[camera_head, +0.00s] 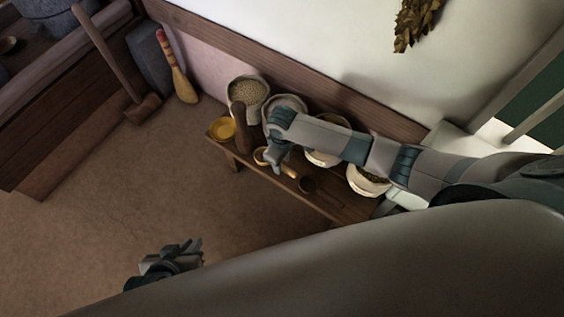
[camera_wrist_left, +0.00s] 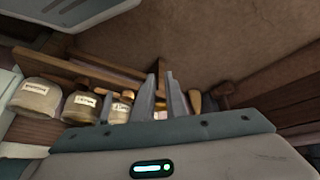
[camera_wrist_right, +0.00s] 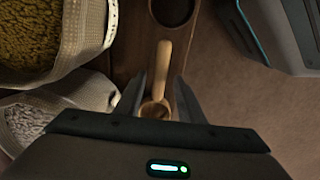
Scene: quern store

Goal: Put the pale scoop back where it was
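The pale scoop (camera_head: 289,171) lies on the narrow wooden bench, its round bowl to the left and its handle pointing toward a dark cup. In the right wrist view the scoop (camera_wrist_right: 164,72) lies between the fingers of my right gripper (camera_wrist_right: 162,85), with its bowl low between them. Those fingers stand apart, with gaps beside the handle. In the head view my right gripper (camera_head: 277,168) is over the scoop and hides its middle. My left gripper (camera_head: 190,252) hangs away from the bench over the floor. Its fingers (camera_wrist_left: 163,72) are apart and empty.
The bench (camera_head: 335,207) holds sacks along the wall, including a grain sack (camera_head: 249,91), plus a yellow dish (camera_head: 222,128), a brown upright cylinder (camera_head: 242,130) and the dark cup (camera_head: 308,184). A brush (camera_head: 183,86) and a long-handled mallet (camera_head: 143,109) lean at left. The floor in front is clear.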

